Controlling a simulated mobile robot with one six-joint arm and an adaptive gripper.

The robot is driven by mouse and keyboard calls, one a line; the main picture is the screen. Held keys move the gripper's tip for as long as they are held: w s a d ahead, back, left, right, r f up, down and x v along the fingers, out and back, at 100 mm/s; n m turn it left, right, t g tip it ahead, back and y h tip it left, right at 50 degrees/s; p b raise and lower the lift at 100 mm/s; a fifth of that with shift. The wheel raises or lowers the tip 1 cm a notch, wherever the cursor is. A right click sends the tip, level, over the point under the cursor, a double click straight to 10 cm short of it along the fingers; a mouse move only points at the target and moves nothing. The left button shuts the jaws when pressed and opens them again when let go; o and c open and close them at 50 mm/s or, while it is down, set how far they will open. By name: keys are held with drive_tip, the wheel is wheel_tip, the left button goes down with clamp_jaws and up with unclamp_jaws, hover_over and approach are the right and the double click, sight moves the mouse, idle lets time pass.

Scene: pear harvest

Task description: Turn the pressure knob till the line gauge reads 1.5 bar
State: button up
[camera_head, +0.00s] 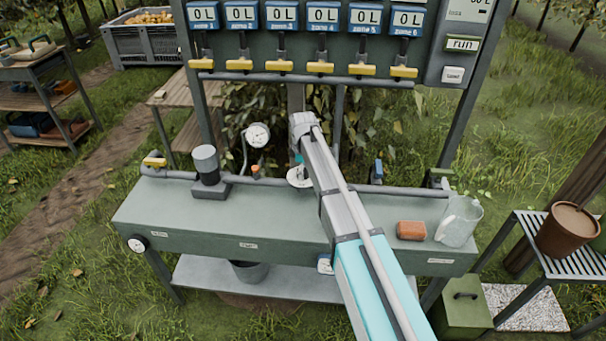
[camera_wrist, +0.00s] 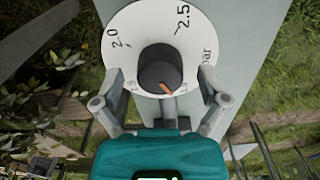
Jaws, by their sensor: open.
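The pressure knob (camera_wrist: 158,68) is dark grey with an orange pointer and sits on a round white dial (camera_wrist: 120,18) marked 2.0, 2.5 and bar. The pointer points down and slightly right in the wrist view; the lower dial marks are partly hidden. My gripper (camera_wrist: 159,84) is open, its fingers on either side of the knob's lower part, apart from it. In the head view the dial (camera_head: 297,181) shows partly behind my arm, and the knob cannot be made out. A round white gauge (camera_head: 258,135) stands on the bench pipe; its reading is too small to tell.
The bench (camera_head: 190,215) carries a pipe, a dark valve block (camera_head: 208,175), an orange-brown block (camera_head: 411,230) and a clear jug (camera_head: 459,222). Yellow-handled zone valves (camera_head: 320,67) hang above. Another round dial (camera_head: 137,244) is on the bench's left front.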

idle(0.3)
drive_tip(key=c, duration=1.2)
drive_tip(key=shift+o, duration=0.2)
drive_tip(key=shift+m, duration=0.5)
drive_tip(key=m, duration=0.9)
drive_tip(key=shift+m, duration=2.5)
